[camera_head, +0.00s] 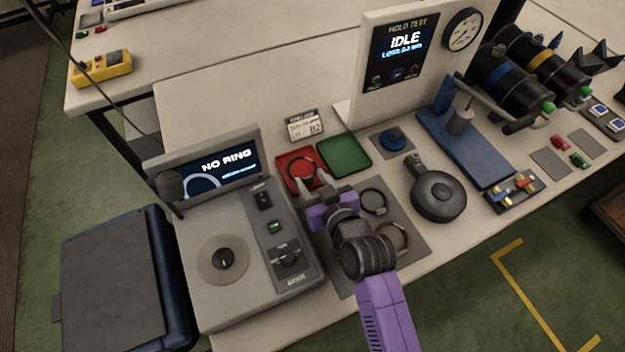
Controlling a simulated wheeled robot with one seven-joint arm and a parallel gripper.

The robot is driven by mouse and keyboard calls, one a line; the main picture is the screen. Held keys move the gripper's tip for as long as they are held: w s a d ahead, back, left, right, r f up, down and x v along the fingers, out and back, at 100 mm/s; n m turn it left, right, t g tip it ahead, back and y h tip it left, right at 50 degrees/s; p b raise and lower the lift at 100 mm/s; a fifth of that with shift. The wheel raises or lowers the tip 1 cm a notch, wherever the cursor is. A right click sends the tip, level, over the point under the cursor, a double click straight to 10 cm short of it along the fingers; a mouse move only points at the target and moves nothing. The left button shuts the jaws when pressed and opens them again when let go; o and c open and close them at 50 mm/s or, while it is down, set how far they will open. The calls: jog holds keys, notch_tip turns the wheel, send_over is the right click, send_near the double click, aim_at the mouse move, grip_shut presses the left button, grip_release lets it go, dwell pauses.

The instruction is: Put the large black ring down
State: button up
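A black ring (291,166) is at the red tray (284,181), just beyond my gripper's fingertips. My gripper (312,178) reaches over the tray's near edge with its two fingers spread apart. The fingertips overlap the near part of the ring in this view, so I cannot tell whether they touch it. The ring looks low in the tray. A second dark ring (373,212) lies on the grey mat (410,246) to the right of my gripper. A brownish ring (405,235) lies nearer on the mat, partly hidden by my wrist.
A green tray (344,155) adjoins the red tray. Left stands a grey machine (222,291) whose screen (222,178) reads "NO RING". A round black lidded part (438,195) and the blue-based test stand (463,150), with an "IDLE" display (403,48), are to the right.

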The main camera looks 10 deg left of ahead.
jog(key=shift+r+p, duration=0.25)
jog(key=shift+p, duration=0.15)
jog(key=v, duration=1.2)
jog(key=shift+r, duration=0.25)
jog(key=s+d, duration=0.2)
jog(key=d, duration=0.1)
jog(key=s+d+f+m+h, duration=0.1)
jog(key=d, duration=0.1)
jog(key=s+d+f+t+h, duration=0.1)
jog(key=s+d, duration=0.1)
jog(key=d, duration=0.1)
jog(key=shift+s+d+f+m, duration=0.15)
jog(key=shift+s+d+m, duration=0.15)
jog(key=shift+s+d, duration=0.05)
jog(key=s+d+r+m+t+h, duration=0.1)
jog(key=s+d+r+h, duration=0.1)
jog(key=s, duration=0.5)
jog(key=s+d+r+m+h, duration=0.1)
jog(key=s+d+r, duration=0.3)
jog(key=s, duration=0.4)
jog(key=s+d+r+m+t+h, duration=0.1)
jog(key=s+d+r+m+h, duration=0.1)
jog(key=s+d, duration=0.3)
jog(key=shift+s+d+r+m+t+h, duration=0.35)
jog(key=shift+s+r+m, duration=0.3)
jog(key=shift+s, duration=0.55)
